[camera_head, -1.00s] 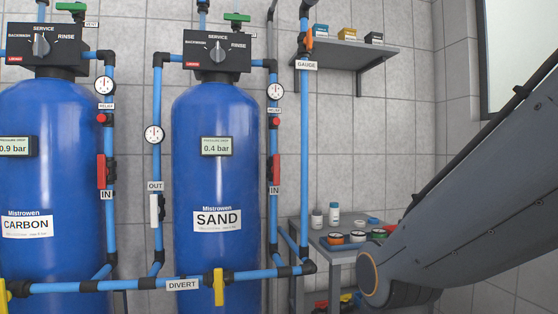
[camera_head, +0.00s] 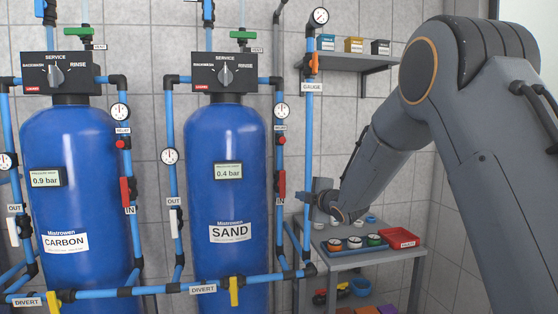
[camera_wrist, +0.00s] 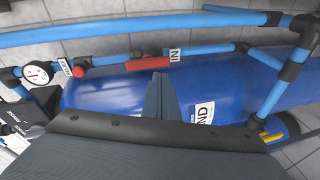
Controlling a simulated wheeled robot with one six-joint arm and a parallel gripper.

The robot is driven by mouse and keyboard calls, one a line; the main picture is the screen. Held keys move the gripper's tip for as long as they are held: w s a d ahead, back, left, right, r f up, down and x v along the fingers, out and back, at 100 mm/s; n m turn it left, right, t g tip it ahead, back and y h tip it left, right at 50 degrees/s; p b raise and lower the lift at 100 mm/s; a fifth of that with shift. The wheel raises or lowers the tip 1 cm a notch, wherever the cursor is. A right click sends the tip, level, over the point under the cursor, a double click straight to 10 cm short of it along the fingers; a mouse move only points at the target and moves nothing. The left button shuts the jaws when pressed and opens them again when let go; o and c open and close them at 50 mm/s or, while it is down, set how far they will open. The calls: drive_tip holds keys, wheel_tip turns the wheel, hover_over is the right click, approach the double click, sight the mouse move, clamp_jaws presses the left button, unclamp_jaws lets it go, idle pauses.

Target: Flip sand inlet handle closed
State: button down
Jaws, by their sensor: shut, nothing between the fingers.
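The sand inlet handle (camera_head: 281,184) is red and lies along the blue IN pipe, right of the blue SAND tank (camera_head: 228,150). In the wrist view the red handle (camera_wrist: 149,63) also runs along its pipe, above the "IN" tag (camera_wrist: 175,53) side of the tank. My gripper (camera_head: 308,196) is to the right of the handle in the head view, beside the outer right pipe. In the wrist view my gripper's fingers (camera_wrist: 158,80) are shut and empty, pointing toward the handle. Whether they touch it cannot be told.
The outer blue GAUGE pipe (camera_head: 308,140) stands between my arm and the inlet pipe. The side table (camera_head: 375,258) holds jars and a red tray (camera_head: 399,238). A shelf (camera_head: 350,60) with small boxes hangs above. The CARBON tank (camera_head: 68,170) is at left.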

sight(279, 176)
drive_tip(key=r+n+y, duration=0.1)
drive_tip(key=w+a+r+n+y+p, duration=0.1)
drive_tip(key=n, duration=0.1)
drive_tip(key=a+r+n+y+p, duration=0.1)
drive_tip(key=r, duration=0.1)
drive_tip(key=shift+w+a+r+t, duration=0.1)
drive_tip(key=shift+w+a+t, duration=0.05)
drive_tip(key=shift+w+t, duration=0.25)
drive_tip(key=p+x, duration=0.3)
drive_tip(key=x, duration=0.7)
drive_tip(key=shift+s+a, duration=0.1)
drive_tip(key=shift+a, duration=0.05)
